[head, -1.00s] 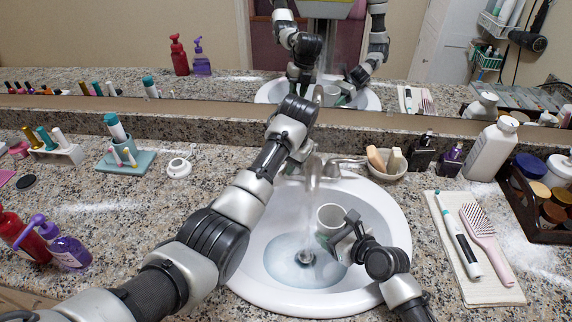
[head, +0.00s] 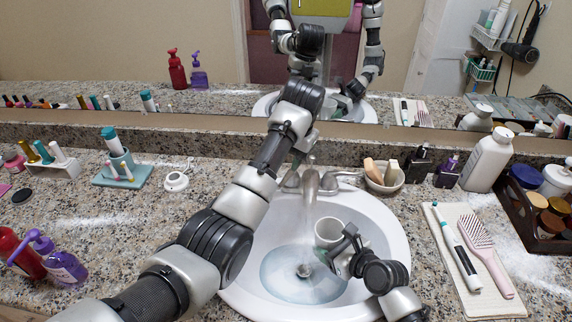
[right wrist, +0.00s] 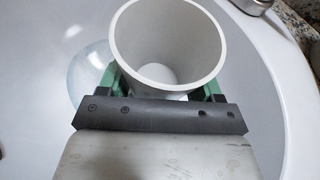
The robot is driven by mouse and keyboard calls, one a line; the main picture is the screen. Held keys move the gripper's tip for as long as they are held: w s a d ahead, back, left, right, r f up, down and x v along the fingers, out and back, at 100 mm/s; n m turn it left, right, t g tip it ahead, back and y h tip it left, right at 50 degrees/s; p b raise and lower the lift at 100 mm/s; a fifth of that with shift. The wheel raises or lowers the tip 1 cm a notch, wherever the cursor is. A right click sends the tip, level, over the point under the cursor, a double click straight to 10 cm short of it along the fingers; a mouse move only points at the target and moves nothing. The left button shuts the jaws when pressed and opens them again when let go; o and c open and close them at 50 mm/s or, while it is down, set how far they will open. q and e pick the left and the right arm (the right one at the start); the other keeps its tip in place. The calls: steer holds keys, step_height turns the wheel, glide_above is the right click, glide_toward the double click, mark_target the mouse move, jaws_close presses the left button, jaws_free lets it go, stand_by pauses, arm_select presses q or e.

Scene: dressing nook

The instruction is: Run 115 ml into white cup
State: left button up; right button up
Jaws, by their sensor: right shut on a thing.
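The white cup (head: 328,230) is upright inside the sink basin (head: 392,225), just below and right of the faucet (head: 310,183). My right gripper (head: 332,256) is shut on the cup; in the right wrist view its green fingers flank the white cup (right wrist: 220,45). The cup's inside looks pale and its floor shows; I cannot make out any water level. Shallow bluish water lies around the drain (head: 304,270).
A soap dish (head: 384,180) and dark bottles (head: 420,165) stand right of the faucet. A towel (head: 480,290) with a toothbrush and hairbrush lies at the right. Purple and red pump bottles (head: 62,264) stand at the left. A mirror runs along the back.

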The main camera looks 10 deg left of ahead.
steer(key=w+a, duration=0.5)
steer(key=shift+w, duration=0.15)
stand_by(0.3)
stand_by(1.6)
steer(key=s+d, duration=0.5)
steer(key=shift+s, duration=0.2)
steer(key=shift+w, duration=0.1)
